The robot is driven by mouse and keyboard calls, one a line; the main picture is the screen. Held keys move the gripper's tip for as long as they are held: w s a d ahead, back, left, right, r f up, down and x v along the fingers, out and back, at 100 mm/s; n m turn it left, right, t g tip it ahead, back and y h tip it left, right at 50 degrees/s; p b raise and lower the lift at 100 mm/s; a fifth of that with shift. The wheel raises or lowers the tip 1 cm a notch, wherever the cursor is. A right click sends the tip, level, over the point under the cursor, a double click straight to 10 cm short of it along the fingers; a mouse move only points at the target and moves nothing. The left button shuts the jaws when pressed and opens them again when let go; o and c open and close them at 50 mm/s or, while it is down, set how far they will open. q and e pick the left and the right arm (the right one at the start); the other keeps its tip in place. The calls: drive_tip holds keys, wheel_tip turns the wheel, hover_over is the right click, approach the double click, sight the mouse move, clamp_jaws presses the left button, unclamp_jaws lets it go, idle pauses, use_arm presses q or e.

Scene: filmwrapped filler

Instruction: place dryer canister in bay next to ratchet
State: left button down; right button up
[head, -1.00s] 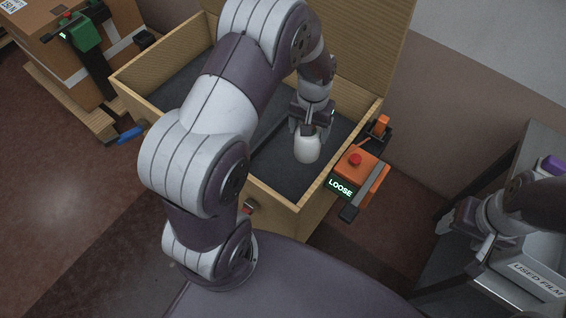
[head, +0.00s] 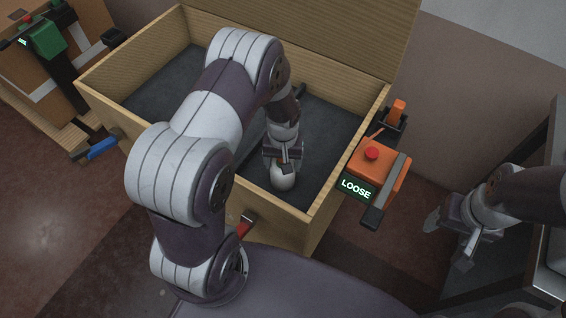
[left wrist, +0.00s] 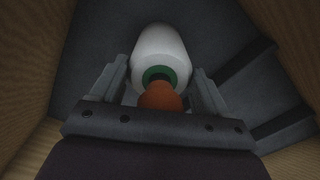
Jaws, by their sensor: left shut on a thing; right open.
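The dryer canister (head: 283,177) is a white rounded cylinder. In the left wrist view the canister (left wrist: 160,52) shows a green ring and an orange end facing the camera. My left gripper (head: 283,156) is shut on it and holds it inside the wooden box, near the front wall. In the left wrist view the fingers of the left gripper (left wrist: 160,92) lie on either side of it. I cannot tell if the canister touches the floor. My right gripper (head: 449,241) is open and empty, off to the right. I cannot identify the ratchet with certainty.
The open wooden box (head: 335,190) has a dark lining and dark divider bars (left wrist: 245,62). An orange device (head: 383,170) with a red button and a LOOSE display hangs on its right side. A red-handled part (head: 241,227) is at the front. A grey table stands at right.

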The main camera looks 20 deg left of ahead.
use_arm(q)
drive_tip(key=shift+w+f, duration=0.1)
drive_tip(key=shift+f, duration=0.15)
unclamp_jaws()
drive_tip(key=r, duration=0.4)
drive_tip(key=r+p, duration=0.1)
drive_tip(key=r, duration=0.4)
drive_tip(key=r+p, duration=0.1)
drive_tip(key=r, duration=0.3)
drive_tip(key=shift+s+d+r, duration=0.1)
drive_tip(key=shift+s+r, duration=0.05)
drive_tip(key=shift+s, duration=0.15)
drive_tip(key=s+d+r+m+t, duration=0.1)
drive_tip(key=s+d+r+m, duration=0.1)
drive_tip(key=s+r+m, duration=0.2)
drive_tip(key=s+r, duration=0.3)
drive_tip(key=s, duration=0.3)
drive_tip(key=shift+s, duration=0.1)
